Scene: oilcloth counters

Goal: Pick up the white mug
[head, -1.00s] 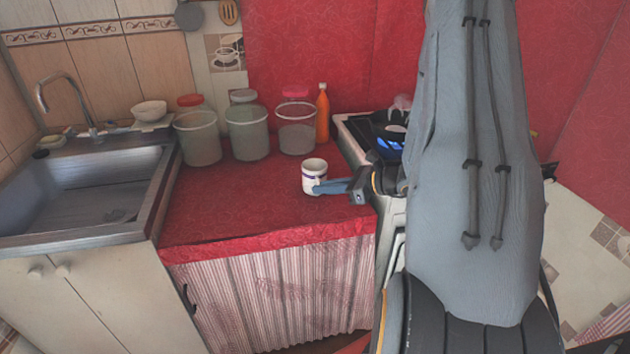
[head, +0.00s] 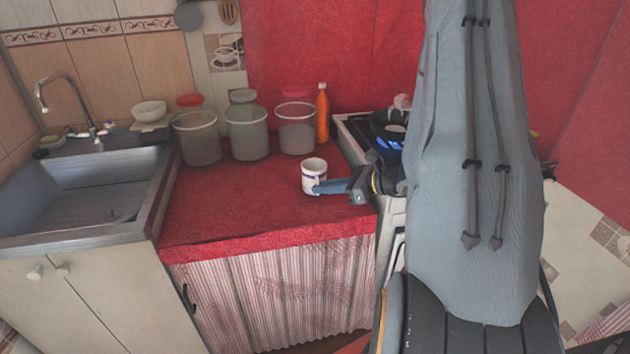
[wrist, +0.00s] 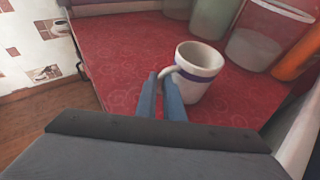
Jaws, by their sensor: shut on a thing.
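The white mug (head: 313,171) has a dark blue band and stands upright on the red oilcloth counter (head: 225,200), near its right side. My gripper (head: 318,188) reaches in from the right at the mug's near side. In the wrist view the mug (wrist: 200,66) is just beyond and right of the fingers, its handle toward them. The blue fingertips of my gripper (wrist: 167,78) are close together, shut on the mug's handle. The handle is partly hidden by the fingers. I see no clear gap between mug and counter.
Several large lidded containers (head: 247,130) and an orange bottle (head: 322,115) stand behind the mug. A stove (head: 350,130) is to the right, and a metal sink (head: 85,195) to the left. The counter left of the mug is clear.

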